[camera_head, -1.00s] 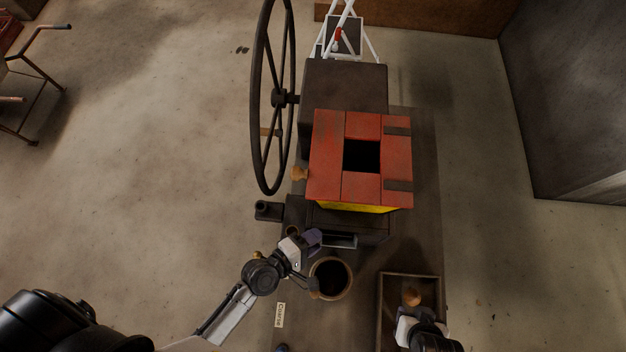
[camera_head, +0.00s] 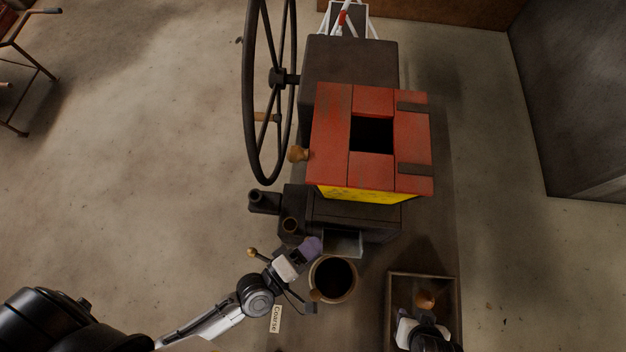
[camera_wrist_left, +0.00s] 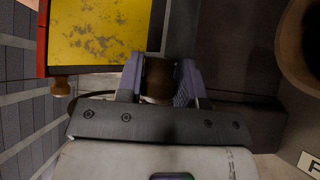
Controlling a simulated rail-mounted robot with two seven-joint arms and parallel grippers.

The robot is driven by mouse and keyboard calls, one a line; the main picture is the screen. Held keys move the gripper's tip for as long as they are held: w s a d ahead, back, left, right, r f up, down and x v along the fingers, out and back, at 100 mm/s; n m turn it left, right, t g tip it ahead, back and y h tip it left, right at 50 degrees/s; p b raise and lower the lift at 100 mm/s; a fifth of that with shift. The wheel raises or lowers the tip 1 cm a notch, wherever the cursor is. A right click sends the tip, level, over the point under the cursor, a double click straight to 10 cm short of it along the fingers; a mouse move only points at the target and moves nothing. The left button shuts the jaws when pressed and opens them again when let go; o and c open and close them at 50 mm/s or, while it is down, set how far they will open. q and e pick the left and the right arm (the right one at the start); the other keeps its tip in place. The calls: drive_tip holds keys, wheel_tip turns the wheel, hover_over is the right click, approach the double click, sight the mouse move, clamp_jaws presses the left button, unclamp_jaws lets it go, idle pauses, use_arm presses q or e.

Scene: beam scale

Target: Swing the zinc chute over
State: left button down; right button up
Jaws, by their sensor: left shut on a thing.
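The zinc chute (camera_head: 343,244) is a small grey metal trough at the front of the dark mill body, at the back rim of a round pot (camera_head: 334,279). My left gripper (camera_head: 309,247), with purple fingers, is just left of the chute. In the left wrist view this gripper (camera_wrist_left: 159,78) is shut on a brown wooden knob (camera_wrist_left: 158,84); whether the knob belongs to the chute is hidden. My right gripper (camera_head: 422,322) is low at the wooden tray, close to a round wooden knob (camera_head: 426,299); its fingers are unclear.
A red hopper (camera_head: 331,128) with a yellow front stands behind the chute. A large dark wheel (camera_head: 250,91) is left of it. A "Coarse" label (camera_head: 275,318) lies left of the pot. The wooden tray (camera_head: 455,305) is at the right. Open floor lies left.

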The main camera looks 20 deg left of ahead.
use_arm(q)
drive_tip(key=shift+s+d+f+m+t+h+b, duration=0.1)
drive_tip(key=shift+s+f+m+t+h+b, duration=0.35)
drive_tip(key=shift+b, duration=0.75)
drive_tip(key=shift+w, duration=0.1)
drive_tip(key=c, duration=0.8)
unclamp_jaws()
drive_tip(key=shift+o, duration=0.2)
drive_tip(key=b+v, duration=0.2)
drive_tip(key=v, duration=1.1)
drive_tip(key=shift+s+b, duration=0.35)
drive_tip(key=shift+s, duration=0.05)
drive_tip(key=shift+f, duration=0.1)
